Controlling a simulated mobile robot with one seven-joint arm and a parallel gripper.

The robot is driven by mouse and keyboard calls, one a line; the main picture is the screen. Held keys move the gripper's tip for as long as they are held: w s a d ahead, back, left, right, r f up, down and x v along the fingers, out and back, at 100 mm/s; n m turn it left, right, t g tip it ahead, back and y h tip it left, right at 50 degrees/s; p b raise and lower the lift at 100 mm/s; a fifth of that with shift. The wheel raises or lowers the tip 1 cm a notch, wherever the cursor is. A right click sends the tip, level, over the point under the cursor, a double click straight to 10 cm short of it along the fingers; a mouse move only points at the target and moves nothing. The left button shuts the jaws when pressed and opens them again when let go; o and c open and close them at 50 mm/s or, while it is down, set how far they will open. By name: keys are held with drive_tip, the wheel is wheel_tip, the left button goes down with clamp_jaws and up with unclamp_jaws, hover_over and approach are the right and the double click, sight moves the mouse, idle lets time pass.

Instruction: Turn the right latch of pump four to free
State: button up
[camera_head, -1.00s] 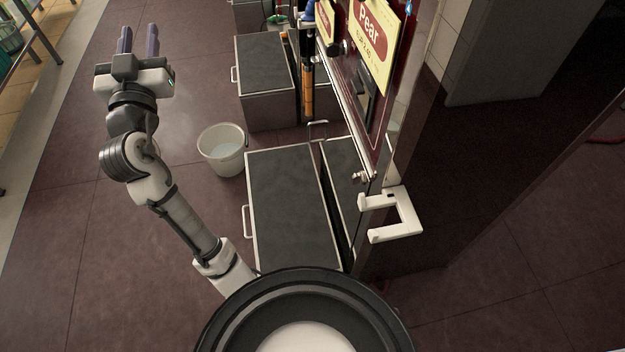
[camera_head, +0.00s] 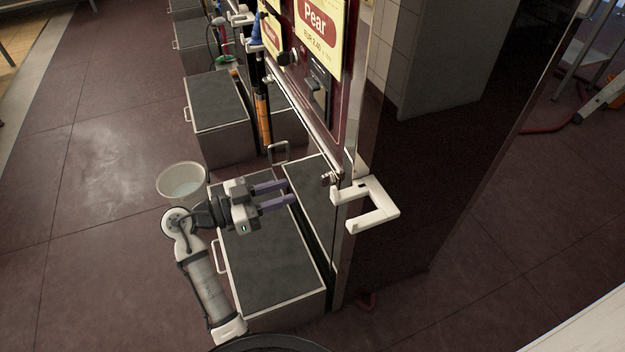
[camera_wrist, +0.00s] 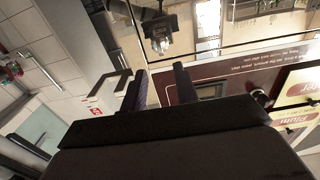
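The dark red pump panel with a yellow Pear sign (camera_head: 318,22) stands at upper middle in the head view. I cannot tell whether it is pump four. A small metal fitting (camera_head: 327,178) sits at the panel's lower right corner; I cannot tell whether it is the right latch. My gripper (camera_head: 290,192) is open and empty, left of that corner and above a dark-topped box (camera_head: 265,262), its fingers pointing right. In the wrist view the two fingers (camera_wrist: 160,74) are apart, with the red panel (camera_wrist: 240,92) beyond them at right.
A white bracket (camera_head: 385,215) juts out at the panel's lower right. Another dark-topped box (camera_head: 216,102) stands behind. The floor at left is clear.

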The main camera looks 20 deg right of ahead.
drive_tip(key=d+p, duration=0.1)
drive_tip(key=d, duration=0.7)
drive_tip(key=shift+w, duration=0.15)
clamp_jaws()
